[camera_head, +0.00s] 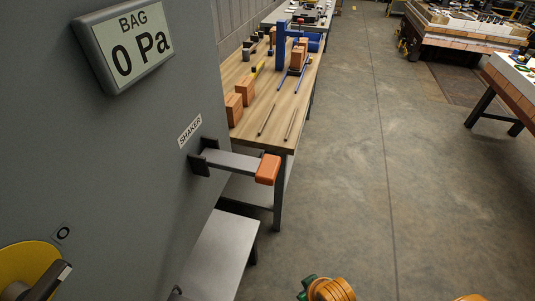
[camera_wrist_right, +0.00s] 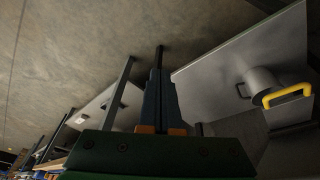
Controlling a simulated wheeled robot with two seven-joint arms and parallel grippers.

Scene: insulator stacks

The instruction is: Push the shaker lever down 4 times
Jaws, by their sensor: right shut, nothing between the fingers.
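The shaker lever (camera_head: 232,161) is a grey bar with an orange grip (camera_head: 268,169). It sticks out to the right from a dark bracket on the grey cabinet (camera_head: 150,170), under the SHAKER label (camera_head: 190,130). The bar slopes slightly down toward the grip in the head view. My right gripper (camera_wrist_right: 159,75) shows in the right wrist view, with its dark fingers together and nothing between them. I cannot make out the lever in that view. Nothing touches the lever in the head view. My left gripper is not in view.
A gauge (camera_head: 130,42) on the cabinet reads BAG 0 Pa. A wooden workbench (camera_head: 262,110) with bricks and rods stands behind the lever. A low grey shelf (camera_head: 215,255) lies below. The floor (camera_head: 430,190) at right is clear. A yellow handle (camera_wrist_right: 287,95) shows in the wrist view.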

